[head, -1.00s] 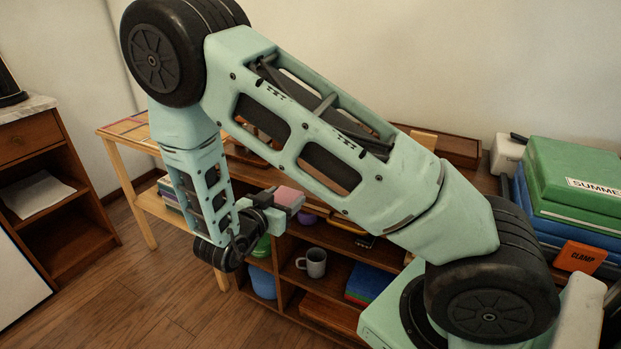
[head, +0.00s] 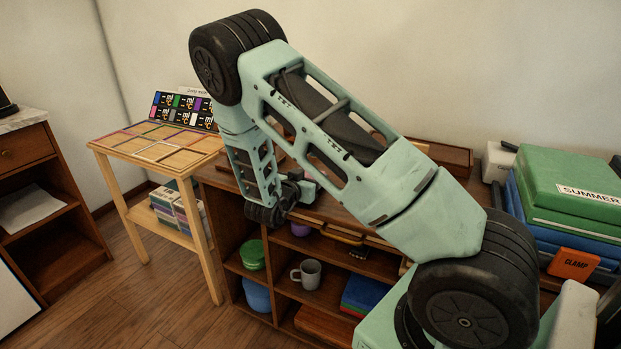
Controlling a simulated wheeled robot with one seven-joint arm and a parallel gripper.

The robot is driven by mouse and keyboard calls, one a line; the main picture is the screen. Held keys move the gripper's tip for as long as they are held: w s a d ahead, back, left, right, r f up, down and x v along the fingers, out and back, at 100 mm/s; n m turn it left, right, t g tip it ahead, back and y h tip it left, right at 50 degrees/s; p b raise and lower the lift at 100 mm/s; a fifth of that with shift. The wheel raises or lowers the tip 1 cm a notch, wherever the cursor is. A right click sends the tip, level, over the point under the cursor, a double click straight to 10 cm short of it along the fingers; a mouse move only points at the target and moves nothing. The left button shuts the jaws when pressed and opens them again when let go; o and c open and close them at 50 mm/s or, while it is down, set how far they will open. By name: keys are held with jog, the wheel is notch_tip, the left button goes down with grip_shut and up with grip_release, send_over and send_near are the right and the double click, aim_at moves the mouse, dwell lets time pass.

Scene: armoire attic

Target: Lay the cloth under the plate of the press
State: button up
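My gripper (head: 303,187) is at the front edge of the shelf unit's top (head: 345,212), mostly hidden behind my own wrist and forearm. I cannot see its fingertips clearly, nor whether anything is between them.
Green case (head: 570,180) and orange CLAMP box (head: 573,263) are right. A wooden tray (head: 445,157) lies behind my arm.

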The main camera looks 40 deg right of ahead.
jog(key=shift+w+d+f, duration=0.15)
jog(key=shift+w+d, duration=0.05)
jog(key=shift+d, duration=0.35)
jog(key=shift+a+f, duration=0.1)
jog(key=shift+f, duration=0.05)
jog(key=shift+f, duration=0.1)
jog(key=o, duration=1)
jog(key=shift+c, duration=0.2)
